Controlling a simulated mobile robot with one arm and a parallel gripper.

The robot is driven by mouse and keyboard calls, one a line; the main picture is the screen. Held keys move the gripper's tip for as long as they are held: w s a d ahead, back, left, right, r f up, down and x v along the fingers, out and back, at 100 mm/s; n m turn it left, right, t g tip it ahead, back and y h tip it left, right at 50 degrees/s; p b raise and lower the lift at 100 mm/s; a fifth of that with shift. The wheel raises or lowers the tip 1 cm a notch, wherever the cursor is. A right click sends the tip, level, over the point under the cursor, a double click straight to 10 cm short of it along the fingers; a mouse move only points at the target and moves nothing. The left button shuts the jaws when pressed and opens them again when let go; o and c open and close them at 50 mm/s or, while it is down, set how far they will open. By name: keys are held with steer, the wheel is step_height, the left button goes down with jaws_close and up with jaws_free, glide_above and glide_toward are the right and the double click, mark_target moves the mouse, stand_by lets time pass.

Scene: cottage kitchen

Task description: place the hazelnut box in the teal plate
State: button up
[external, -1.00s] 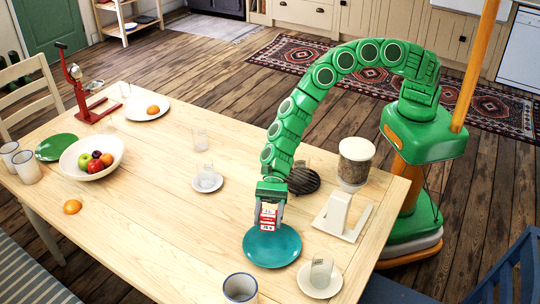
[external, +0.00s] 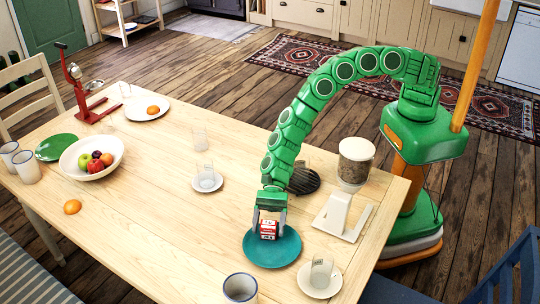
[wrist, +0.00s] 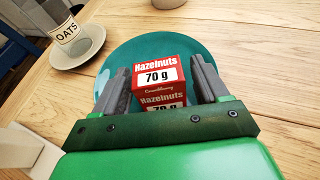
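The hazelnut box (external: 268,229), a small red and white box marked Hazelnuts 70 g, stands upright on the teal plate (external: 287,249), toward its far side. It shows in the wrist view (wrist: 163,75) with the teal plate (wrist: 112,72) around and behind it. My gripper (external: 269,222) points down over the plate, its fingers on either side of the box. In the wrist view my gripper (wrist: 162,78) is open, with narrow gaps between the fingers and the box. The box's underside is hidden.
A glass on a saucer (external: 308,284) stands right of the plate, and a blue-rimmed mug (external: 240,289) in front. A white stand (external: 338,213) and a lidded jar (external: 355,162) are at the right.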

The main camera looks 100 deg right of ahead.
steer(key=shift+o, duration=0.6)
steer(key=shift+r, duration=0.15)
steer(key=shift+r, duration=0.25)
steer(key=v, duration=1.2)
